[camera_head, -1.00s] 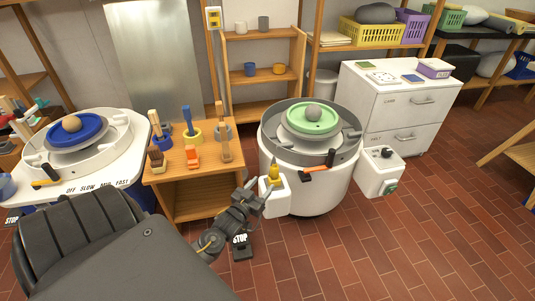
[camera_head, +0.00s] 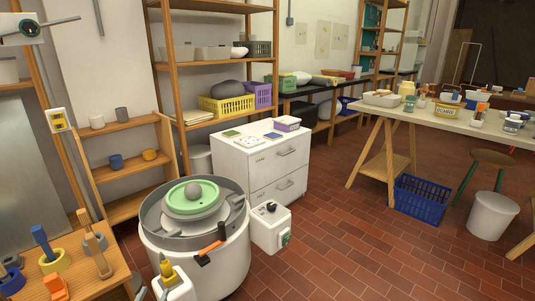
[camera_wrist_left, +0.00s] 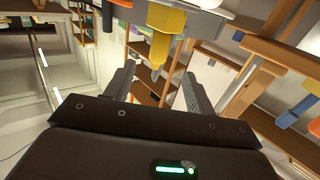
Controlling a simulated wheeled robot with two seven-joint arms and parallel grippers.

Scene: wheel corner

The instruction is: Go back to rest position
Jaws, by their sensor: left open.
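My left gripper (camera_wrist_left: 158,72) is open in the left wrist view, its two dark fingers spread with nothing gripped. A yellow bottle (camera_wrist_left: 166,38) with a pointed tip shows just beyond the fingertips, its tip toward the gap. My right gripper is in neither view.
A potter's wheel (camera_head: 150,228) with a green bat and grey clay ball stands at lower left, an orange-handled tool on its rim. A wooden tool stand (camera_head: 93,285) is left of it. A white cabinet (camera_head: 255,165) stands behind. The brick floor (camera_head: 370,250) at right is open.

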